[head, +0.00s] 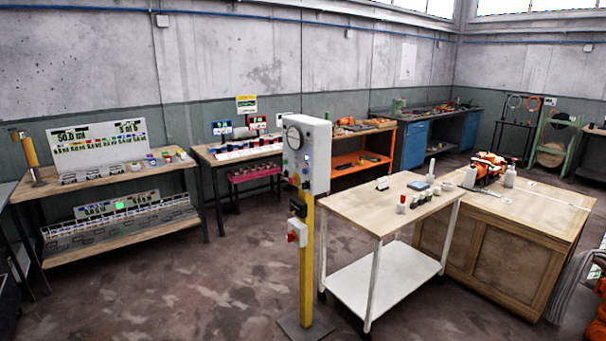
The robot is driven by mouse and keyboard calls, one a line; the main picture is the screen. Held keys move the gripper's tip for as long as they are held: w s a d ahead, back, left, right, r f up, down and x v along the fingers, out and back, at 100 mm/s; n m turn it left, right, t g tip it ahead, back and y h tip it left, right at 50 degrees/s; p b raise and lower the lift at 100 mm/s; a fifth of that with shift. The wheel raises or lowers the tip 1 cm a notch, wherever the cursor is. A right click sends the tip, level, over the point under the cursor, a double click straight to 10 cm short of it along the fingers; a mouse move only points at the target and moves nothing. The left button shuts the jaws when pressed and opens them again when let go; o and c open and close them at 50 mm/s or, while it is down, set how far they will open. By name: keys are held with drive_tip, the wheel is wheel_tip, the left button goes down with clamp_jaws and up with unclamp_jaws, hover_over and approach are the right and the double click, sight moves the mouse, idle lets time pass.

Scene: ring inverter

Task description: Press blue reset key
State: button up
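A grey control box (317,150) is mounted on top of a yellow post (306,250) near the middle of the head view. A round dial (294,137) sits high on its face. Lower on the post are a dark box (298,207) and a pale box with a red button (292,237). My gripper is not in view.
A wooden-topped white cart (385,203) with small items stands right of the post, beside a wooden cabinet (500,220). Workbenches (110,183) line the back and left. The post's dark base plate (306,328) is on the floor. Open floor lies left of the post.

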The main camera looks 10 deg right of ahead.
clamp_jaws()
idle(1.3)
